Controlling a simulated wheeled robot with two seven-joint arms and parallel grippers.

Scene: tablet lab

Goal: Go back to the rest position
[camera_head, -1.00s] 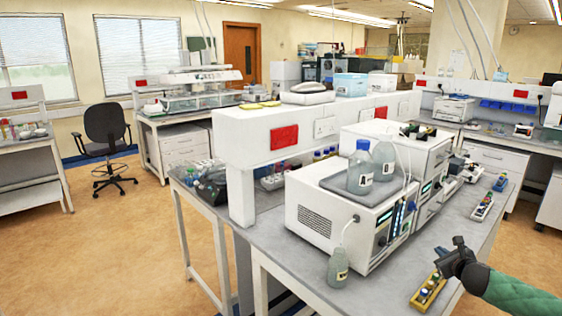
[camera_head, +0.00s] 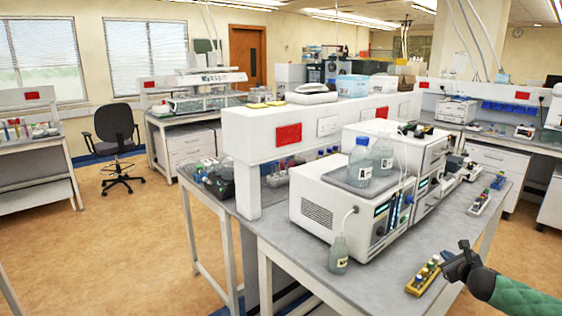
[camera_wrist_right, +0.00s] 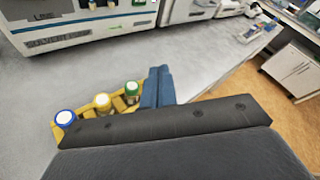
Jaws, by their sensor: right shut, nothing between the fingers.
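My right gripper (camera_head: 456,257) is at the lower right of the head view, over the front edge of the bench. Its fingers (camera_wrist_right: 157,86) are shut together with nothing between them. A yellow rack (camera_head: 420,289) with several capped vials stands on the bench, just left of the gripper in the head view. In the wrist view the rack (camera_wrist_right: 88,128) shows blue, yellow and green caps left of the fingers, partly hidden behind my gripper body. My left gripper is not in view.
A white instrument (camera_head: 325,212) with bottles on top stands on the grey bench (camera_head: 290,238). A small bottle (camera_head: 339,256) stands before it. Another vial rack (camera_head: 479,203) lies farther along the bench. Open floor (camera_head: 120,235) lies at left, with a dark chair (camera_head: 116,140).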

